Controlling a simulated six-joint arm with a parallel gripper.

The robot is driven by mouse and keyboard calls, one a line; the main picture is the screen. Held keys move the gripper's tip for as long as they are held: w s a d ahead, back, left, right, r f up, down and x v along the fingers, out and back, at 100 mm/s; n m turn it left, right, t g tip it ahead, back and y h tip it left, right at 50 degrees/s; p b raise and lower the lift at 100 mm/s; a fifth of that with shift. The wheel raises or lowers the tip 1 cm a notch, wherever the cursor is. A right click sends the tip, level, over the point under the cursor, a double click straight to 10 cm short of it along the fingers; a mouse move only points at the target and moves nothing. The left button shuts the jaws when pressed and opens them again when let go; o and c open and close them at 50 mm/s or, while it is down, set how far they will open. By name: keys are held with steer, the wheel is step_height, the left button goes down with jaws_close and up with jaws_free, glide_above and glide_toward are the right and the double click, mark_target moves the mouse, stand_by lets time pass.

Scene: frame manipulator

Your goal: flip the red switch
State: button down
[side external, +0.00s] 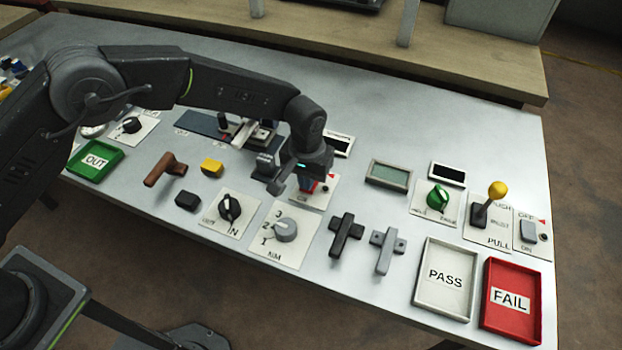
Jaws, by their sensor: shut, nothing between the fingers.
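The red switch (312,187) sits on a small white plate on the panel, right beside my gripper. Only a little of its red part shows; my gripper covers the rest, so I cannot tell which way it is flipped. My gripper (278,187) is dark grey, points down and is shut and empty. Its fingertips appear just left of the red switch in the picture. I cannot tell whether they touch it.
A grey knob (286,230) and a black knob (229,207) are in front. Black (346,238) and grey (387,249) cross-shaped parts lie to the right. A yellow block (212,167) and a brown handle (165,169) are left. PASS (421,299) and FAIL (497,333) trays stand front right.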

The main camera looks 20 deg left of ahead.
steer(key=shift+f, duration=0.45)
stand_by(0.3)
steer(key=shift+r, duration=3.55)
